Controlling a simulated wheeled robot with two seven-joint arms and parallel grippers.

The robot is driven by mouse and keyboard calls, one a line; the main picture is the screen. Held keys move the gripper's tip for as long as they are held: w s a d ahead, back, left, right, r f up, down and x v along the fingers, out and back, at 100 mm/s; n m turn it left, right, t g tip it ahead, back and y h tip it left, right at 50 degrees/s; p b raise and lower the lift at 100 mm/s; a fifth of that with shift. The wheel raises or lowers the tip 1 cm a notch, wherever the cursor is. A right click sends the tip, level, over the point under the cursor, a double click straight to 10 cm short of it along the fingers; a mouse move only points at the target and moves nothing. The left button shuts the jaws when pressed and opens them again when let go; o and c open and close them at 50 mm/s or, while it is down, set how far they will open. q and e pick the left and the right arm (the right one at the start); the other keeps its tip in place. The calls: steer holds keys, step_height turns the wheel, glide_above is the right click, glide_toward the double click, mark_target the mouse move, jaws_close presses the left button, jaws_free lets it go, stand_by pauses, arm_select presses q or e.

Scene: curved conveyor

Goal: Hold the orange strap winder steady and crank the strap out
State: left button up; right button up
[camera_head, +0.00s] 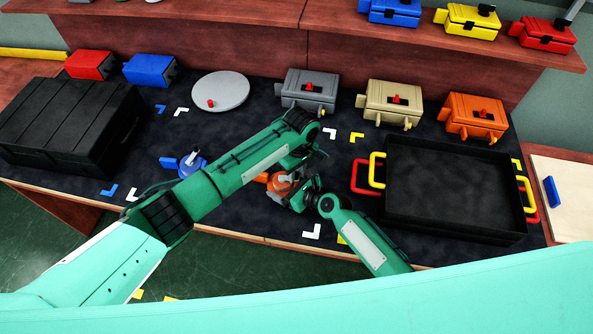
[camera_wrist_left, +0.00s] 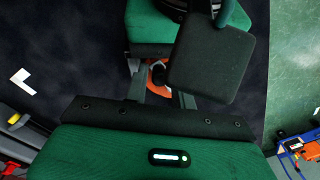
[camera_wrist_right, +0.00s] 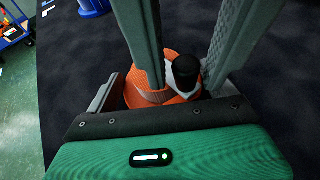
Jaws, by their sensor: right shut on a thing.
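The orange strap winder (camera_head: 283,182) stands on the dark mat near the front edge, and an orange strap end (camera_head: 262,178) shows at its left. In the right wrist view the winder (camera_wrist_right: 143,95) carries a pale crank with a black knob (camera_wrist_right: 186,70). My right gripper (camera_head: 293,198) is shut on the winder's body, low down. My left gripper (camera_wrist_right: 185,84) reaches down from above, its two fingers apart on either side of the knob, with gaps visible. In the left wrist view only a little of the orange winder (camera_wrist_left: 157,76) shows between the fingers.
A blue winder (camera_head: 190,166) stands left of my left forearm. A black tray (camera_head: 455,232) with yellow and red handles is at right, a black case (camera_head: 65,125) at left. A grey disc (camera_head: 221,91) and several coloured boxes line the back.

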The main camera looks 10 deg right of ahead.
arm_select(q)
jaws_close()
steer(key=shift+s+m, duration=0.3)
steer(key=shift+m, duration=0.5)
jaws_free()
steer(key=shift+r, duration=0.1)
step_height(320, 180, up, 12)
steer(key=shift+w+d, duration=0.15)
steer(key=shift+d, duration=0.15)
